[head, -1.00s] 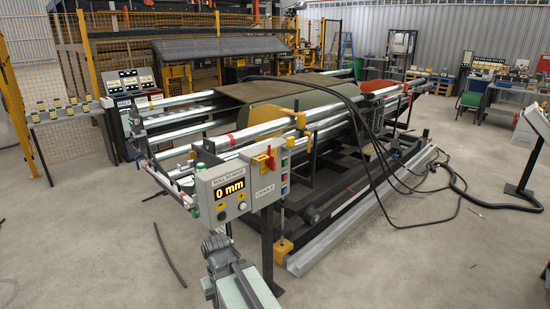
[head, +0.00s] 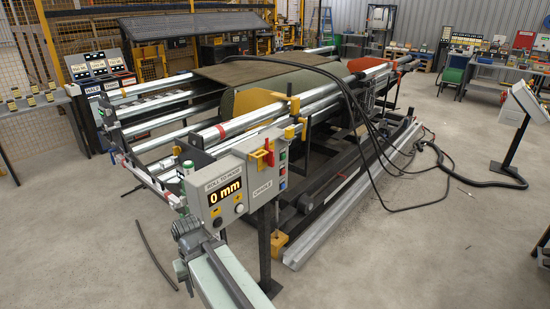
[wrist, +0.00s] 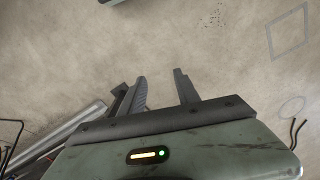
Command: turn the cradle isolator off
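The cradle isolator (head: 264,153) is a yellow plate with a red handle on the upper right of a grey control box (head: 228,190). The handle looks roughly upright, but it is too small to read its marked position. A label reading CRADLE (head: 262,191) sits below it. The box also carries a display reading 0 mm (head: 225,192). My gripper (wrist: 160,78) shows in the wrist view with its two dark fingers apart and bare floor between them. In the head view my arm reaches up to the lower left of the box; the fingers cannot be made out there.
The roller cradle (head: 225,131) with a green turf roll stretches behind the box. A dark post (head: 264,245) stands under the box. Black hoses (head: 375,150) hang over the cradle to the floor. A loose dark strip (head: 155,255) lies on open floor at left.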

